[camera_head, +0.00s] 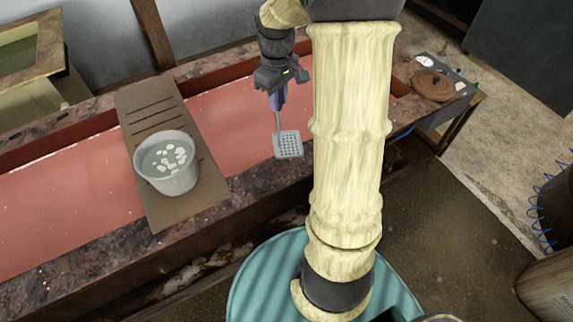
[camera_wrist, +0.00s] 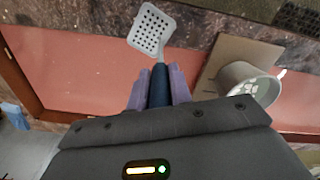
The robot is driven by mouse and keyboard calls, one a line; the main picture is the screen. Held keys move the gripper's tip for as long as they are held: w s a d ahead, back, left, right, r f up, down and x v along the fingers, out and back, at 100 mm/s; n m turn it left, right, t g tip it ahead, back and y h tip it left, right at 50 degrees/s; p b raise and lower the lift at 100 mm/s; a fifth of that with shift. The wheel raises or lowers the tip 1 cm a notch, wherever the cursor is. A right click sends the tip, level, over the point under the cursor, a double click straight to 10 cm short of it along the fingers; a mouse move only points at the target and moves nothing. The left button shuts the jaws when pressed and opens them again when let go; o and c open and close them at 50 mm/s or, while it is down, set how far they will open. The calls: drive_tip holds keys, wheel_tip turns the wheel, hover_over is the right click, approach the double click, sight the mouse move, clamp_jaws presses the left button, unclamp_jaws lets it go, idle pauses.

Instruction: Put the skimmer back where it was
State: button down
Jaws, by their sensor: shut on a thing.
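The skimmer (camera_head: 288,145) has a square, perforated grey head on a thin shaft, and it hangs head-down from my gripper (camera_head: 277,97). In the head view its head shows over the near edge of the red trough. In the wrist view the skimmer head (camera_wrist: 152,29) points away from my gripper (camera_wrist: 158,78). The purple fingers are shut on its dark blue handle (camera_wrist: 159,86). My arm covers part of the trough's right side in the head view. No rack or hook for the skimmer can be made out.
A grey bucket (camera_head: 167,178) with white pieces in liquid stands on a slotted brown board (camera_head: 205,190) across the red trough (camera_head: 60,205). The trough has a dark stone rim (camera_head: 245,199). A round brown lid-like thing (camera_head: 432,85) lies on a side table at right.

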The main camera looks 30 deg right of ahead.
drive_tip(key=shift+f, duration=0.1)
wheel_tip(320, 180, down, 6)
drive_tip(key=p, duration=0.1)
drive_tip(key=shift+f+p, duration=0.1)
drive_tip(key=shift+p, duration=0.2)
drive_tip(key=shift+f+p, duration=0.45)
drive_tip(key=shift+f, duration=1.35)
drive_tip(key=shift+f, duration=0.15)
drive_tip(key=c, duration=1.3)
unclamp_jaws()
